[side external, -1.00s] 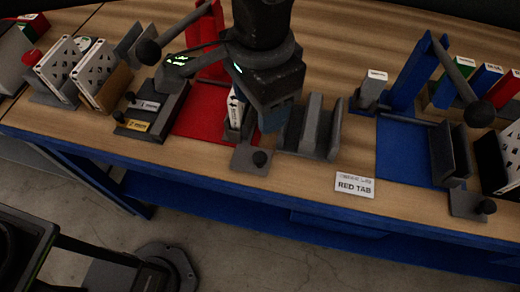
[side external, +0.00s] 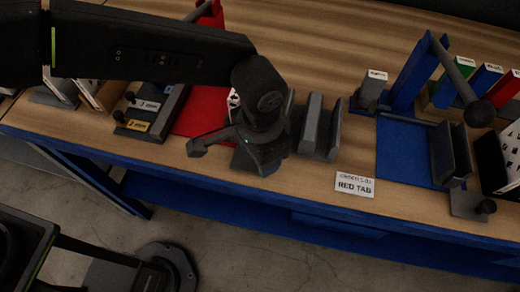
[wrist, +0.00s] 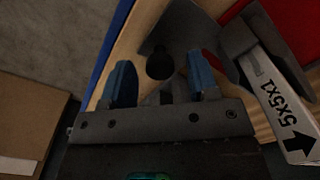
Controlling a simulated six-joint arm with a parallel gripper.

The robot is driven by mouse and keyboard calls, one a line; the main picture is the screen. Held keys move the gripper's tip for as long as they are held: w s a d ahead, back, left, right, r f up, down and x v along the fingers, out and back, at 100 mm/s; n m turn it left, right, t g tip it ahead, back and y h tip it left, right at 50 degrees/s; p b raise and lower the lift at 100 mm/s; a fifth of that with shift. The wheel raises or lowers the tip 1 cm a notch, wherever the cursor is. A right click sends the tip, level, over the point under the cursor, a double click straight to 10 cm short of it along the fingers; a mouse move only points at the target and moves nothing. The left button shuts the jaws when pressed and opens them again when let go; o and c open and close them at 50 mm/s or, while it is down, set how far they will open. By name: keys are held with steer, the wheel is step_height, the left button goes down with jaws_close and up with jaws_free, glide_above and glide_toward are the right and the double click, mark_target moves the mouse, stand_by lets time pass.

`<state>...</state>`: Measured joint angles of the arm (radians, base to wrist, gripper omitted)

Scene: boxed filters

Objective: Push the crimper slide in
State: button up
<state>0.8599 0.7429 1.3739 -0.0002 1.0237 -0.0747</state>
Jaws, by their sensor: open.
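The red station's crimper slide is a grey plate (wrist: 182,25) with a dark round knob (wrist: 160,65), seen in the wrist view. My gripper (wrist: 158,60) is open, with one blue fingertip on each side of the knob. I cannot tell whether either finger touches it. In the side view, my gripper and wrist (side external: 260,145) hide the slide and knob in front of the red mat (side external: 203,112). A white filter box (wrist: 280,105) marked 5x5x1 lies in a grey holder right of the fingers.
A grey slotted stand (side external: 320,128) is just right of my wrist. The blue station (side external: 400,150) has its own slide with a knob (side external: 487,206). A RED TAB card (side external: 355,185) lies near the table's front edge.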

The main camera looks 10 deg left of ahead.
steer(key=shift+f, duration=0.15)
steer(key=shift+c, duration=0.3)
jaws_close()
